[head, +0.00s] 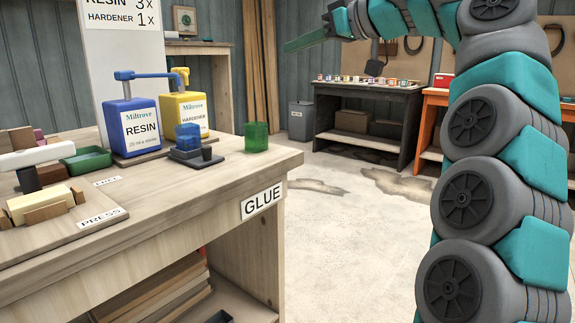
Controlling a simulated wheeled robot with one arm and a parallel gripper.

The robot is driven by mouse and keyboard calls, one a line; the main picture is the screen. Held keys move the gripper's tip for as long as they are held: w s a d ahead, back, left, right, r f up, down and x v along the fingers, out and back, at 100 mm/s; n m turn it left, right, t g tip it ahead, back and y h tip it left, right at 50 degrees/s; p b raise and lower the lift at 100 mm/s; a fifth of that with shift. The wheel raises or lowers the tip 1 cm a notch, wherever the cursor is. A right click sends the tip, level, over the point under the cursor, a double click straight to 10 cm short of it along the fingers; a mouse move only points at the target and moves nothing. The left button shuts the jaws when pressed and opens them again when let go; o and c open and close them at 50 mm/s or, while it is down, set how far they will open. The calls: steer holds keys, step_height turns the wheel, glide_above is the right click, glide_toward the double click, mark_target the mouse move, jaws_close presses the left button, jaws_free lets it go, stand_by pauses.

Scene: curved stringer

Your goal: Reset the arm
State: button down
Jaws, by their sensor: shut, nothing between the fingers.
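My arm rises along the right side of the head view and bends left at the top. My gripper (291,46) is at its end, raised at the top centre. Its teal fingers point left and slightly down, shut and empty. It is in the air, apart from everything around it. Part of the arm above it is cut off by the frame's top edge.
At left, the glue bench (225,170) bears a blue resin pump (132,125), a yellow hardener pump (186,112), a green cup (256,136) and a green tray (86,160). A dark bench (368,125) stands behind. The floor (345,240) between is clear.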

steer(key=s+f+m+g+h, duration=0.2)
steer(key=s+f, duration=0.3)
steer(key=f, duration=0.5)
steer(key=s+f+m+g+h, duration=0.1)
steer(key=s+f+g+h, duration=0.1)
steer(key=s+f, duration=0.55)
steer(key=s+f+m+g+h, duration=0.2)
steer(key=s+f, duration=0.1)
steer(key=f, duration=0.8)
steer(key=s+d+f+m+g+h, duration=0.1)
steer(key=s+d+f+h, duration=0.1)
steer(key=s+d+f, duration=0.2)
steer(key=s+d+f+m+g+h, duration=0.2)
steer(key=s+d+f, duration=0.2)
steer(key=s+f, duration=0.7)
steer(key=s+d+f+m+g+h, duration=0.1)
steer(key=s+d+f+m, duration=0.1)
steer(key=s+d+f, duration=0.3)
steer(key=s+f, duration=0.3)
steer(key=s, duration=0.3)
steer(key=shift+f+g+h, duration=0.25)
steer(key=shift+g+h, duration=0.15)
